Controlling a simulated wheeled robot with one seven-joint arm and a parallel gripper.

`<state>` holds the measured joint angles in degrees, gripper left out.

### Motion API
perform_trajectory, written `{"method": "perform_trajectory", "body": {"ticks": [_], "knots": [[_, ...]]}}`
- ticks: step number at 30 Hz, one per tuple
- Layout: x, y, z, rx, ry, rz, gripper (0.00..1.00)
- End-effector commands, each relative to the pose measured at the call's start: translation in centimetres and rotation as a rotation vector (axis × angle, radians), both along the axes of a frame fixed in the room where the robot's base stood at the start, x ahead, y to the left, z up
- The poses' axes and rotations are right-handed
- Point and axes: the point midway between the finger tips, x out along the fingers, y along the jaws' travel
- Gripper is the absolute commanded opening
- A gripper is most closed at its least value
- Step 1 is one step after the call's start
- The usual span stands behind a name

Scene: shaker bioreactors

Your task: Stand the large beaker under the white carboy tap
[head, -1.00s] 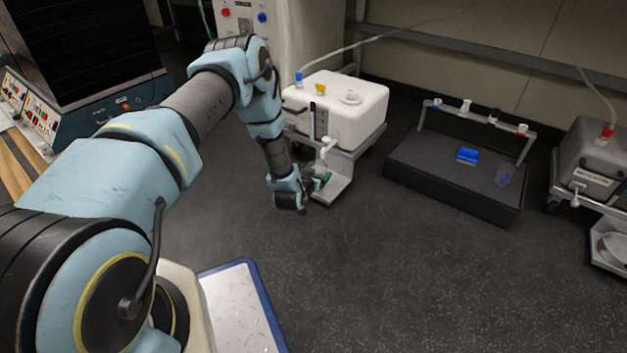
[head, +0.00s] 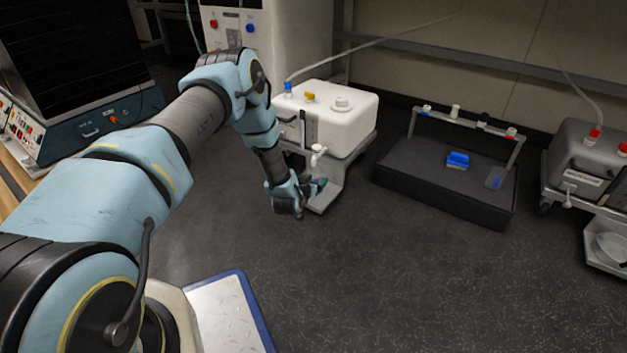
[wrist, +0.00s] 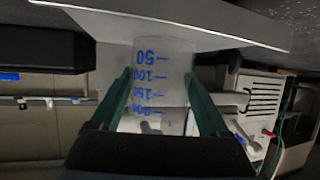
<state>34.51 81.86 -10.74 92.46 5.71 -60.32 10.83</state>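The white carboy (head: 345,118) stands on a grey stand at the back, its white tap (head: 318,152) facing front over a low grey tray (head: 326,199). My gripper (head: 316,187) is low at this tray, below the tap. In the wrist view, which is upside down, the clear beaker (wrist: 160,72) with blue volume marks is between the green fingers of my gripper (wrist: 160,80), which appear to touch both its sides. The beaker's base is at the tray plate (wrist: 200,28); I cannot tell whether it rests on it. In the head view the beaker is hidden or too small to make out.
A black platform (head: 430,190) with a rail holds a blue item (head: 457,160) and a clear container (head: 495,178). A grey carboy (head: 585,165) with its own tray stands at right. Behind the white carboy is a pale cabinet (head: 290,45). The dark floor in front is clear.

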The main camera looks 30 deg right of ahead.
Motion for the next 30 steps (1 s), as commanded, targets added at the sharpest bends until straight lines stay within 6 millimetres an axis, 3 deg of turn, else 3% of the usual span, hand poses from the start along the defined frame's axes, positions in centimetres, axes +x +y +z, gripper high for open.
{"method": "perform_trajectory", "body": {"ticks": [5,16,30], "knots": [[0.0,0.0,0.0,0.0,0.0,0.0,0.99],[-0.6,0.6,0.6,0.001,0.001,0.0,1.0],[-6.0,6.2,3.8,0.002,0.003,0.0,1.0]]}}
